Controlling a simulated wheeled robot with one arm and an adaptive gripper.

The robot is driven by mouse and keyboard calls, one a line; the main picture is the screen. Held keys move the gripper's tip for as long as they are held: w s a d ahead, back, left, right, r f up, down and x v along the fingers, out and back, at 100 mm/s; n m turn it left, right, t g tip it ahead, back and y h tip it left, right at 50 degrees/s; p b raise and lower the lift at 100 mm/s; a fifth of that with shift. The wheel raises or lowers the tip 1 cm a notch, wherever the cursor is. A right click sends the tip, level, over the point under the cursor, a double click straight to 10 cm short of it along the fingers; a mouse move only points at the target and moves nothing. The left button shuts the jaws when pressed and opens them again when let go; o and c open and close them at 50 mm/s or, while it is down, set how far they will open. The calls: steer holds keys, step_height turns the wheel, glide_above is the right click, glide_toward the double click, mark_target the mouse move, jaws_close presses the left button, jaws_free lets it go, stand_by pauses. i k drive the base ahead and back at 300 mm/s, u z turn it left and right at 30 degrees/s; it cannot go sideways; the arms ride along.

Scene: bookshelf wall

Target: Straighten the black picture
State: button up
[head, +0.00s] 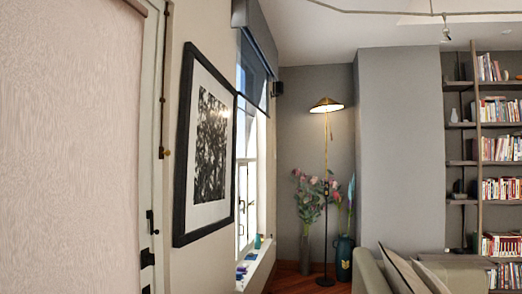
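The black picture (211,150) hangs on the pale wall at left of centre in the head view. It has a thick black frame, a white mat and a dark black-and-white print. I see it at a steep angle from the side. Its left edge leans, with the top further right than the bottom, but the slanted view does not let me tell how far it is tilted. Nothing touches it. My gripper is not in view.
A pale door or panel (70,140) fills the near left. Beyond the picture are a window with a sill (258,265), a lit floor lamp (326,105), flower vases, a sofa (385,270) and bookshelves (500,150). Some wooden floor (300,275) shows near the lamp.

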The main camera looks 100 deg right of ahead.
mark_target(206, 169)
steer(key=z, duration=2.75)
steer(key=i, duration=0.95)
steer(key=u, duration=0.5)
